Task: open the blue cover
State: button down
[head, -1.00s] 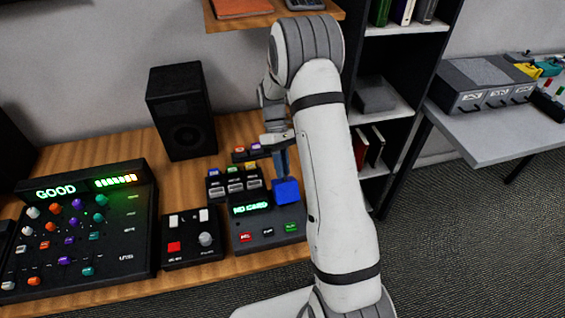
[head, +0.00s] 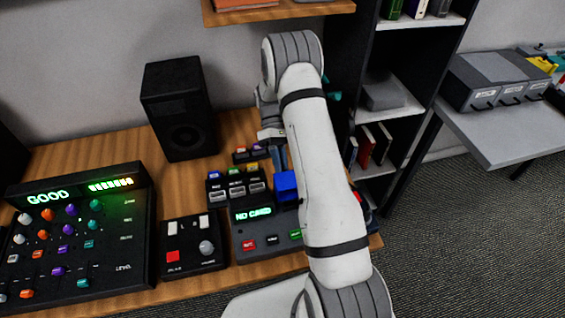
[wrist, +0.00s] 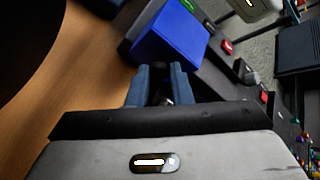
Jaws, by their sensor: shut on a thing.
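The blue cover (head: 287,186) is at the upper right of the black device with the "NO CARD" display (head: 253,214). In the wrist view the cover (wrist: 174,34) is a blue box shape just beyond my fingertips. My gripper (head: 279,163) points down at the cover's far side in the head view. In the wrist view my two blue-grey fingers (wrist: 158,72) are close together and shut at the cover's near edge. The exact grip contact is hard to see. My arm hides the cover's right side and part of the device in the head view.
A black speaker (head: 180,112) stands behind. A small box with a red button (head: 192,246) and a mixer panel reading "GOOD" (head: 75,235) lie to the left. A row of colored switches (head: 236,187) sits behind the display. A shelf (head: 388,115) stands right.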

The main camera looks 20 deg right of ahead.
jog(key=shift+w+d+f, duration=0.1)
jog(key=shift+f, duration=0.2)
jog(key=c, duration=1.3)
grip_release()
jog(key=b+v, duration=0.1)
jog(key=v, duration=0.6)
jog(key=shift+w+r, duration=0.25)
jog(key=shift+w, duration=0.05)
